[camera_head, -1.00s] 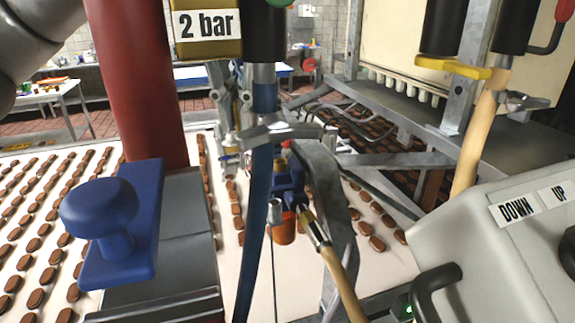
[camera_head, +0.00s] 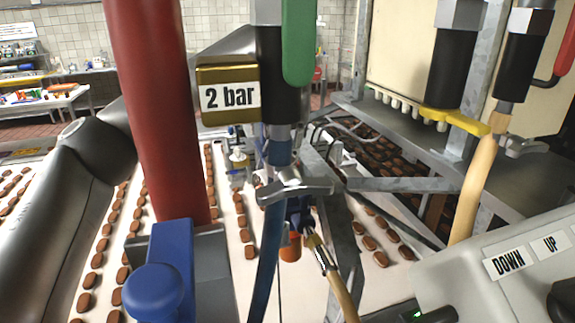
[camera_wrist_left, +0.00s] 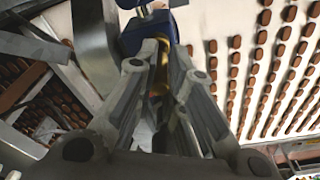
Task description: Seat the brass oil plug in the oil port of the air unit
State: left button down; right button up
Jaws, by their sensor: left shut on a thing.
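The air unit (camera_head: 298,208) shows in the head view as a small blue body with an orange bowl (camera_head: 290,248) below it, partly behind a blue hose. Its blue body (camera_wrist_left: 147,32) also fills the top middle of the left wrist view. My left gripper (camera_wrist_left: 164,62) is shut on a brass-yellow thing, likely the oil plug (camera_wrist_left: 162,82), of which only a sliver shows between the fingers. The fingertips are close to the blue body; I cannot tell whether the plug touches it. The oil port cannot be made out. My right gripper is not in view.
A red column (camera_head: 155,110), a blue knob (camera_head: 158,290) and a 2 bar sign (camera_head: 229,95) stand in front. A control box (camera_head: 500,285) is at right. Chocolates cover the belt.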

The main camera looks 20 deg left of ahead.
pick_arm(q)
jog(key=f+p, duration=0.2)
jog(key=f, duration=0.1)
jog(key=shift+w+d, duration=0.1)
jog(key=shift+w, duration=0.1)
jog(key=shift+f, duration=0.25)
jog(key=shift+f, duration=0.2)
jog(key=c, duration=1.5)
grip_release()
jog(key=shift+c, duration=0.2)
jog(key=shift+o, duration=0.2)
jog(key=shift+r, duration=0.15)
